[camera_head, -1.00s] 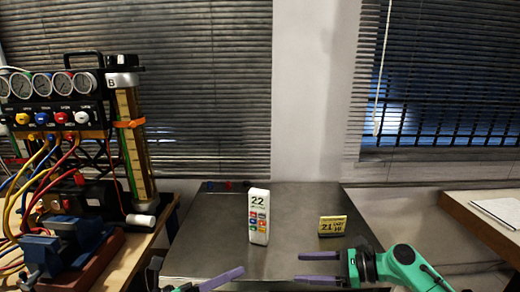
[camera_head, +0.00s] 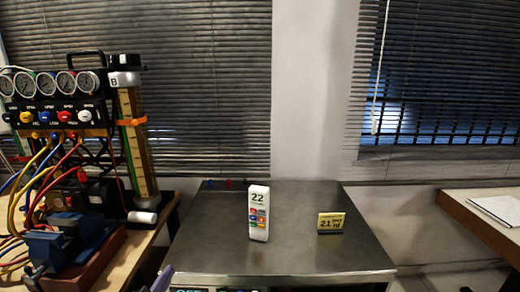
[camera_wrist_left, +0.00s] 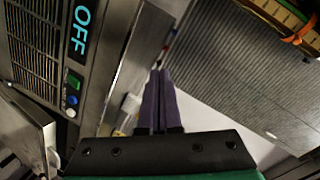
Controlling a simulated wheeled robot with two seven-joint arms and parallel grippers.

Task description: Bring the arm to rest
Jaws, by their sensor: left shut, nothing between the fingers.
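Only a small purple fingertip of my left gripper (camera_head: 162,279) shows at the bottom edge of the head view, in front of the steel-topped unit's left corner. In the left wrist view my left gripper (camera_wrist_left: 158,75) has its two purple fingers together, with nothing between them. They are near the front and top edge of the steel unit (camera_wrist_left: 128,60); whether they touch it I cannot tell. My right gripper does not show; a tiny dark bit at the lower right edge of the head view is too small to identify.
On the steel top (camera_head: 200,240) stand a white block marked 22 (camera_head: 259,213) and a yellow display (camera_head: 331,223). A gauge rig (camera_head: 60,100), hoses and blue vise (camera_head: 50,245) fill the left bench. A lit OFF panel (camera_wrist_left: 82,28) shows in the wrist view.

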